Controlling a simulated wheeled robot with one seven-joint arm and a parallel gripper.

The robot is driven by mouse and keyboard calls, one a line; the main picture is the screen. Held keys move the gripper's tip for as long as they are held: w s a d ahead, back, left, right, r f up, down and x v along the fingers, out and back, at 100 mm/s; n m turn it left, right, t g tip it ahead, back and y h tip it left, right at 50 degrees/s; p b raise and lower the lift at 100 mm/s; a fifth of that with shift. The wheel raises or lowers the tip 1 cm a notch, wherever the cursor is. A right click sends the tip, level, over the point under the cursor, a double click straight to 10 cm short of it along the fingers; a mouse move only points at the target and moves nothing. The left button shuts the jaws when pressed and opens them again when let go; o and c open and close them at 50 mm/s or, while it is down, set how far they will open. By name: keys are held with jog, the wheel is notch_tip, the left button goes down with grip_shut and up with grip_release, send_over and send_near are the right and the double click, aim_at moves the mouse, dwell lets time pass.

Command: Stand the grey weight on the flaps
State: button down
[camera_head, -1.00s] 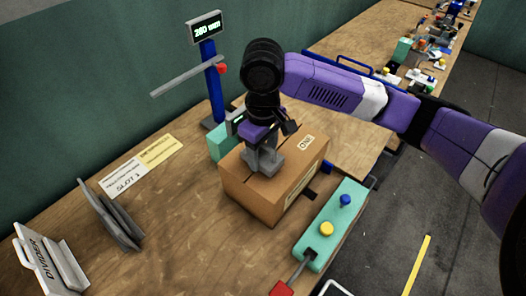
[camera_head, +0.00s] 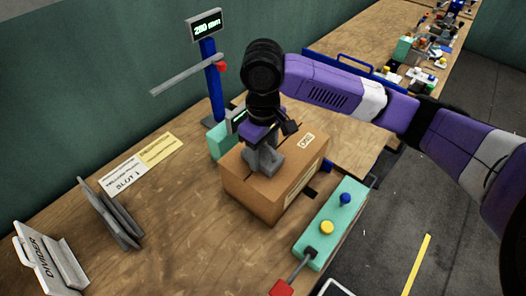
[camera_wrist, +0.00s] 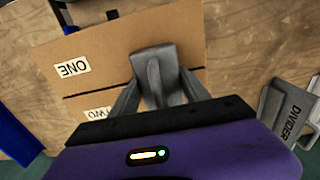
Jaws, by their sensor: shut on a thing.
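The grey weight (camera_wrist: 153,58) is between the fingers of my gripper (camera_wrist: 160,95) in the wrist view, with its broad end over the top of the cardboard box. In the head view my gripper (camera_head: 262,155) points down at the box top, shut on the grey weight (camera_head: 272,168). The box's flaps (camera_wrist: 190,35) lie closed and flat, with labels "ONE" and, partly hidden, "TWO" beside a dark seam. The weight is at or very near the flaps; I cannot tell whether it bears on them. The box (camera_head: 248,196) stands on the table.
A teal control box (camera_head: 327,232) with blue and yellow knobs and a red-ended lever stands in front of the box. A blue post (camera_head: 213,85) with a display and grey bar stands behind. Grey dividers (camera_head: 112,215) stand at left. Bare table lies between.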

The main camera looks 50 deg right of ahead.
jog(key=shift+f, duration=0.2)
dwell(0.3)
jog(key=shift+c, duration=2.2)
grip_release()
jog(key=shift+f, duration=0.1)
jog(key=shift+r+b, duration=0.3)
jog(key=shift+r, duration=3.7)
